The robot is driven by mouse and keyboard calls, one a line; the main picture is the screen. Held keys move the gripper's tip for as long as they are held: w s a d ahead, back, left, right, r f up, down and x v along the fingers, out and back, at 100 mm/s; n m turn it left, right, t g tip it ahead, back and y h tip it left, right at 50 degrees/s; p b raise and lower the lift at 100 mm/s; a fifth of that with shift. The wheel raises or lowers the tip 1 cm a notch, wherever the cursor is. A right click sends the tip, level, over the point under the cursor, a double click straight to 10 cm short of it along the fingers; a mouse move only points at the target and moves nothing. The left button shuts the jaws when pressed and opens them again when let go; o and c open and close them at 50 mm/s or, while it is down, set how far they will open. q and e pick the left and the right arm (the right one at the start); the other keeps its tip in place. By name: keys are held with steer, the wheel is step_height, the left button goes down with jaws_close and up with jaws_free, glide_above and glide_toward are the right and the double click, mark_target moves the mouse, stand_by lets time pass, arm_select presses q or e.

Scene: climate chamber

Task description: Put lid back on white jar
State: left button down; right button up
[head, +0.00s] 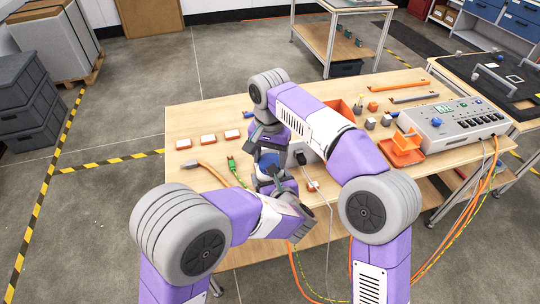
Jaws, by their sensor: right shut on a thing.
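My right gripper (268,165) points down over the front middle of the wooden table (215,115). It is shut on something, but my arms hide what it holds. My left arm reaches in from the left and its wrist ends close below the right gripper. I cannot make out the left gripper's fingers. I cannot pick out the white jar or its lid for certain. A pale surface (311,156) shows partly behind my right forearm, too covered to name.
Several white-topped orange blocks (208,141) lie at the table's left. An orange-handled tool (212,173) and a green-tipped cable (233,170) lie at the front. An orange bin (341,106), an orange tray (405,150) and a grey control box (452,122) stand to the right. Cables hang off the front edge.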

steer(key=m, duration=0.6)
steer(key=shift+m, duration=0.3)
steer(key=m, duration=0.3)
steer(key=shift+m, duration=0.4)
steer(key=m, duration=1.6)
steer(key=shift+m, duration=0.3)
steer(key=o, duration=1)
steer(key=shift+f, duration=0.1)
